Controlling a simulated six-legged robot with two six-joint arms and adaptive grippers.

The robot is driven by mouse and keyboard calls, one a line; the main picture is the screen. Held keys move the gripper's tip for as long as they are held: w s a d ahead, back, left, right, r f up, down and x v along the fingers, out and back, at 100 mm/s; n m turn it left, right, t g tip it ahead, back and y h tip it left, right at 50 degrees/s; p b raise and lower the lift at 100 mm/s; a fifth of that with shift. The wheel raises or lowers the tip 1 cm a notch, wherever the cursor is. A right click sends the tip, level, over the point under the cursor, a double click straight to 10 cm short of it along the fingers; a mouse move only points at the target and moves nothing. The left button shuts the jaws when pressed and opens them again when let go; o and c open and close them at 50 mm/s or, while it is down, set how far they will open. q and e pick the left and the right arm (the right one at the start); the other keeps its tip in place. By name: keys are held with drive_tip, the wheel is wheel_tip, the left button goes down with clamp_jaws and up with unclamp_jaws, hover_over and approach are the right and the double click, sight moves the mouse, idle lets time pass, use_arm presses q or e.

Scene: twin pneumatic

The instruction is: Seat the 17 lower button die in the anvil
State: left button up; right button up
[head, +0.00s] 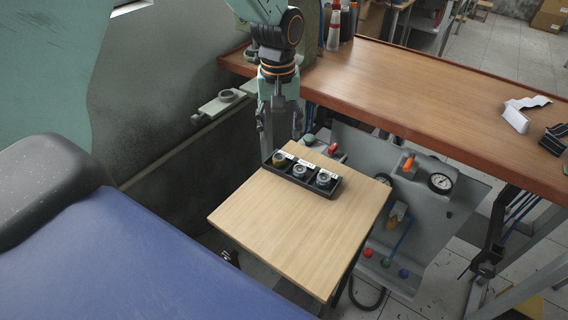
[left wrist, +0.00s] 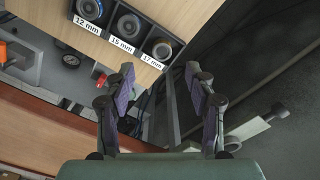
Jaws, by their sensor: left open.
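A small black tray (head: 335,190) holds three round dies in a row on a light wooden board. In the left wrist view the labels read 12 mm, 15 mm and 17 mm. The 17 mm die (left wrist: 163,49) sits in the end slot; in the head view it is the leftmost die (head: 280,160). My left gripper (head: 282,140) points down at that end of the tray, open and empty; its spread fingers (left wrist: 159,75) appear apart from the die. A grey arm with a ring-shaped seat (head: 228,96), seemingly the anvil, juts out left of my gripper. My right gripper is not in view.
The wooden board (head: 290,230) is bare in front of the tray. A brown bench (head: 400,85) runs behind. A grey panel with a gauge (head: 440,182) and coloured buttons stands to the right. A blue padded surface (head: 120,250) fills the lower left.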

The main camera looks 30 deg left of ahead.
sight(279, 159)
use_arm(q)
drive_tip(key=shift+d+m, duration=0.1)
drive_tip(key=shift+m, duration=0.3)
drive_tip(key=f, duration=0.7)
drive_tip(key=shift+a+f+b, duration=0.1)
drive_tip(key=shift+a+b, duration=0.1)
drive_tip(key=shift+b, duration=0.15)
drive_tip(key=shift+w+a+f, duration=0.15)
drive_tip(key=shift+w+f, duration=0.05)
drive_tip(key=shift+f, duration=0.35)
drive_tip(key=shift+s+r, duration=0.25)
drive_tip(key=c, duration=0.4)
drive_tip(key=shift+w+f, duration=0.15)
drive_tip(key=c, duration=0.5)
clamp_jaws()
